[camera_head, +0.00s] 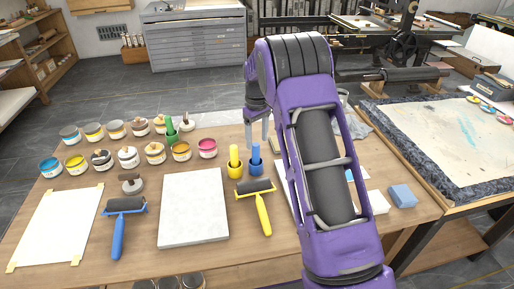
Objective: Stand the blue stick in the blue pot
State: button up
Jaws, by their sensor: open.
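The blue stick (256,151) stands upright in the blue pot (255,170) on the wooden table, just left of my arm. Its lower end is hidden by the pot's rim. My gripper (257,139) is open, with its fingers pointing down. In the picture its fingertips appear just above and around the top of the blue stick; I cannot tell whether they touch it.
A yellow stick (234,154) stands in a yellow pot left of the blue one. A green stick (170,126) stands farther back among several ink tins. A yellow-handled roller (256,188) and a pale stone slab (194,207) lie in front. A blue sponge (402,196) is at right.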

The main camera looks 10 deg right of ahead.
notch_tip(320, 180, up, 12)
jog(key=p, duration=0.1)
jog(key=shift+f, duration=0.15)
dwell(0.5)
